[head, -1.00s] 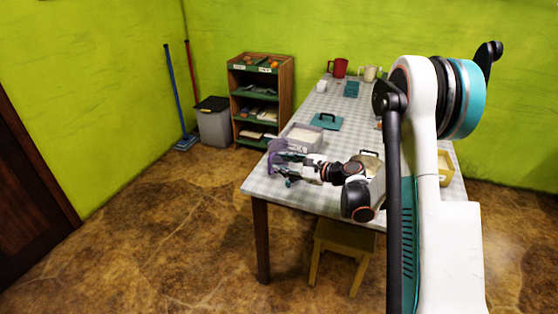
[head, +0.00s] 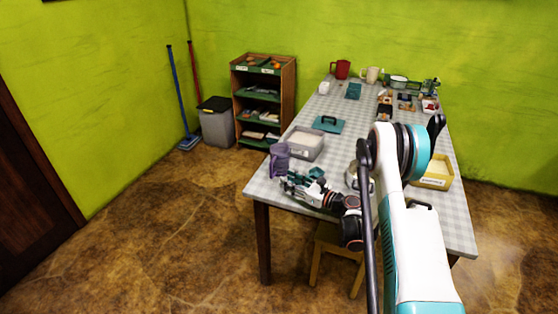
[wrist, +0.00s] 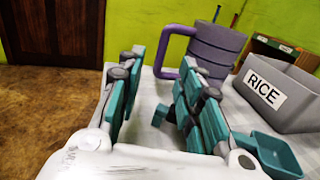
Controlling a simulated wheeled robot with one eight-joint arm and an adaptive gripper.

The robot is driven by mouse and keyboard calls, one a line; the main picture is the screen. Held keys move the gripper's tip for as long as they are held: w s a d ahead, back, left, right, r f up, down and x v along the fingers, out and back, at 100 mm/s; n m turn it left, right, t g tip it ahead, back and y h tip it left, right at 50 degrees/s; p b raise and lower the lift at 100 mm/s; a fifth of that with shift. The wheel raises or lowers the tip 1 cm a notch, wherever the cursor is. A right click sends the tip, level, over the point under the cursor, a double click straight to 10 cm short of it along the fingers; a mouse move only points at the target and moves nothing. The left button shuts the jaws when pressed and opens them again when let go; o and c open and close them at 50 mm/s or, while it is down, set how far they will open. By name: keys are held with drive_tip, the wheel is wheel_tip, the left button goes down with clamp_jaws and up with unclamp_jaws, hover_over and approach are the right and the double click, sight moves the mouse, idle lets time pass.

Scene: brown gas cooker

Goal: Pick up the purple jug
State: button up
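The purple jug (head: 279,160) stands upright near the left edge of the checkered table (head: 262,190). In the wrist view the jug (wrist: 217,48) is ahead, right of centre, with its handle on its left side. My gripper (head: 288,181) is low over the table, on the near side of the jug. In the wrist view my gripper's two teal fingers (wrist: 160,62) are spread apart with nothing held. The handle is beyond the fingertips, roughly in line with the gap. The right finger overlaps the handle's lower part in the picture, so I cannot tell whether they touch.
A grey bin labelled RICE (wrist: 282,98) stands close right of the jug. A teal scoop (wrist: 273,154) is beside my right finger. A teal lid (head: 328,124), a yellow bin (head: 436,172) and a red jug (head: 340,69) are farther off. A stool stands under the table's near edge.

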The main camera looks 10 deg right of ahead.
sight(271, 171)
drive_tip(key=x, duration=0.3)
drive_tip(key=shift+a+f+b, duration=0.15)
drive_tip(key=shift+f+b, duration=0.2)
drive_tip(key=shift+d+r+b+x, duration=0.15)
drive_tip(key=shift+b+x, duration=0.5)
drive_tip(key=shift+x, duration=1)
drive_tip(key=shift+d+r+b+x, duration=0.15)
drive_tip(key=shift+b+x, duration=0.5)
drive_tip(key=shift+x, duration=0.95)
drive_tip(key=shift+w+a, duration=0.1)
drive_tip(key=shift+c, duration=0.5)
clamp_jaws()
